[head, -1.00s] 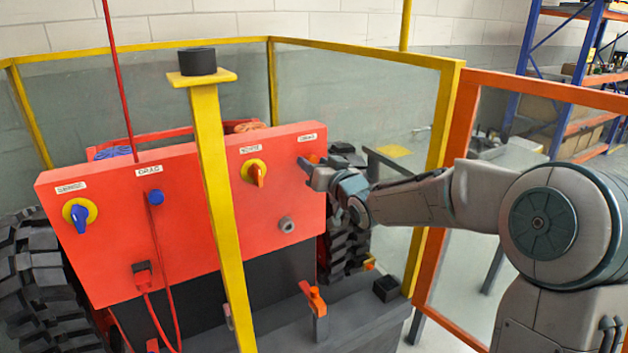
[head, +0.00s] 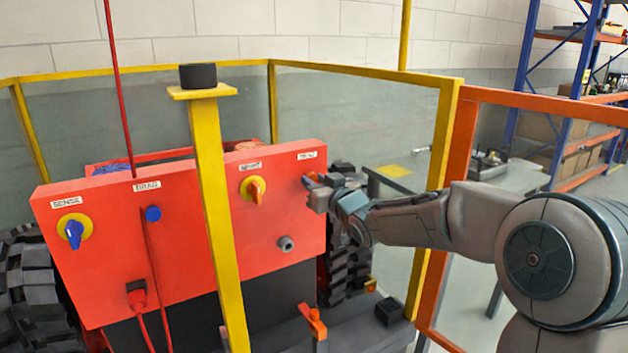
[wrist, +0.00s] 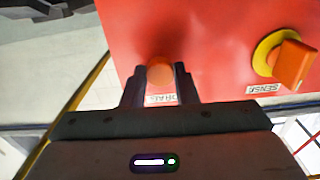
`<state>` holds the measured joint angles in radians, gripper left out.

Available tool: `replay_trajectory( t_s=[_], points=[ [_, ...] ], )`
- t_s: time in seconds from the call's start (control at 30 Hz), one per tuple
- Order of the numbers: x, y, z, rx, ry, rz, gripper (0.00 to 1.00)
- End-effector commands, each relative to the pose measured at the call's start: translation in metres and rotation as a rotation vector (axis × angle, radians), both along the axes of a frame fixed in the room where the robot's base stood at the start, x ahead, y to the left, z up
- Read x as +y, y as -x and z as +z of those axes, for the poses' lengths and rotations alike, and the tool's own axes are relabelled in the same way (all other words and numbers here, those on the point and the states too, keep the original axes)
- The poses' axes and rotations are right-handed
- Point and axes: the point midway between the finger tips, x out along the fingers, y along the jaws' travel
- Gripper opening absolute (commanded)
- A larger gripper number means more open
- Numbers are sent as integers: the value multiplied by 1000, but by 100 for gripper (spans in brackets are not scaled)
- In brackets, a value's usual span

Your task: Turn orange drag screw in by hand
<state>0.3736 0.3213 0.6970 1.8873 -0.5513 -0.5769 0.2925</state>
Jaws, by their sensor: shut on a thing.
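The orange drag screw (wrist: 160,72) sits on the red panel (wrist: 215,40) of the tracked carrier, by a white label. In the wrist view my gripper (wrist: 160,85) has one finger on each side of the screw's round orange head and is shut on it. In the head view my gripper (head: 312,188) is at the panel's upper right, under the right label, and mostly hides the screw. How deep the screw sits cannot be told.
An orange selector knob on a yellow disc (head: 252,189) is left of my gripper. A blue knob (head: 74,232) and blue button (head: 153,213) are farther left. A yellow post (head: 212,200) stands before the panel. A yellow-framed fence and orange frame (head: 462,150) stand near my arm.

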Motion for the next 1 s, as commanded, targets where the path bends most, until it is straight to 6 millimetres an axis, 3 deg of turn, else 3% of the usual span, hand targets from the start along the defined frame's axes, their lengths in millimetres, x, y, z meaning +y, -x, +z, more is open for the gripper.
replay_trajectory(
  t_s=[0.6,1.0],
  points=[
    [0,0,4,425,-621,0,10],
    [1,1,0,465,-684,2,10]
  ],
)
